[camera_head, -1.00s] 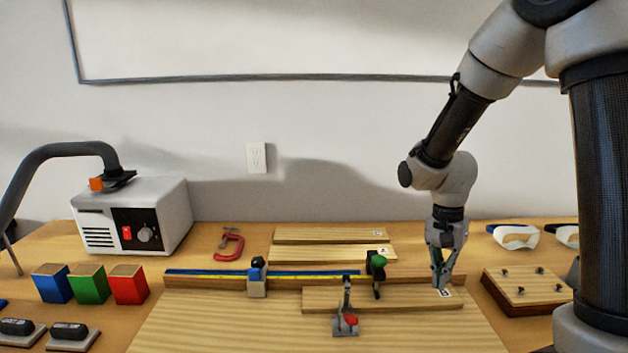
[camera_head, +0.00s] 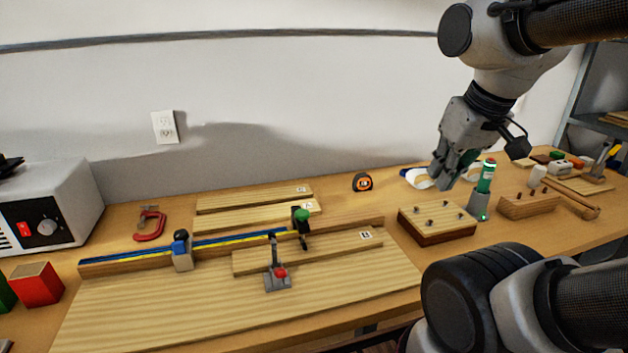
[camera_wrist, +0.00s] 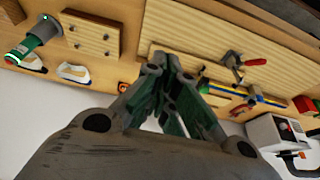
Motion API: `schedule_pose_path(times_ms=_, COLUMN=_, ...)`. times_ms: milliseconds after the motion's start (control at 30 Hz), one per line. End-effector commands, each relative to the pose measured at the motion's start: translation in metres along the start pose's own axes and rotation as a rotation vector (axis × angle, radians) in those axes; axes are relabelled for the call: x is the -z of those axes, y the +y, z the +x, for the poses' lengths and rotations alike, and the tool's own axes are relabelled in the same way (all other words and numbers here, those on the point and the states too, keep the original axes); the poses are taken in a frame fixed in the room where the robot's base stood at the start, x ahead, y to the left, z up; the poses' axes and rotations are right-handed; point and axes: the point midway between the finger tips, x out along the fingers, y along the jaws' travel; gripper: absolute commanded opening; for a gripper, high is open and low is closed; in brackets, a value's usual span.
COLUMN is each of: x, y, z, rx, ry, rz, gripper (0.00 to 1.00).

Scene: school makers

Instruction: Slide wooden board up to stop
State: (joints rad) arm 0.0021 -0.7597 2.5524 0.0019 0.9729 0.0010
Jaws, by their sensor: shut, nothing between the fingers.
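The wooden board (camera_head: 325,252), with a small label at its right end, lies on a larger base board (camera_head: 200,305) in front of the fence rail (camera_head: 345,223). A blue-topped stop (camera_head: 181,253) sits on the rail to the left. A visible gap separates it from the board's left end. A green-knobbed piece (camera_head: 302,224) stands at the rail behind the board. A red-tipped toggle clamp (camera_head: 277,277) stands at the board's front edge. My gripper (camera_head: 447,174) is raised to the right, away from the board. Its fingers come together, empty, in the wrist view (camera_wrist: 165,65).
A pegged wooden block (camera_head: 437,222) and a green-lit tool in a grey stand (camera_head: 482,192) are below and right of my gripper. Two spare boards (camera_head: 255,198) lie behind the rail. A tape measure (camera_head: 362,182) and red clamp (camera_head: 150,224) are at the back.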

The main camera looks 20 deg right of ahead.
Motion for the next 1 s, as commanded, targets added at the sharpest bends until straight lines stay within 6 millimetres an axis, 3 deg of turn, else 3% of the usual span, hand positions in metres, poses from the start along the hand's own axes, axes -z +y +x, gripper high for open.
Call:
schedule_pose_path(times_ms=167, x=-0.003, y=0.008, z=0.01, rx=-0.014, ry=-0.053, rz=0.039, gripper=0.0)
schedule_pose_path(times_ms=367, x=0.003, y=0.032, z=0.05, rx=-0.026, ry=-0.254, rz=0.158, gripper=0.0)
schedule_pose_path(times_ms=567, x=0.027, y=0.06, z=0.105, rx=-0.012, ry=-0.418, rz=0.413, gripper=0.0)
schedule_pose_path(times_ms=867, x=0.058, y=0.102, z=0.208, rx=-0.04, ry=-0.555, rz=0.979, gripper=0.0)
schedule_pose_path(times_ms=1000, x=0.085, y=0.113, z=0.245, rx=-0.068, ry=-0.542, rz=1.277, gripper=0.0)
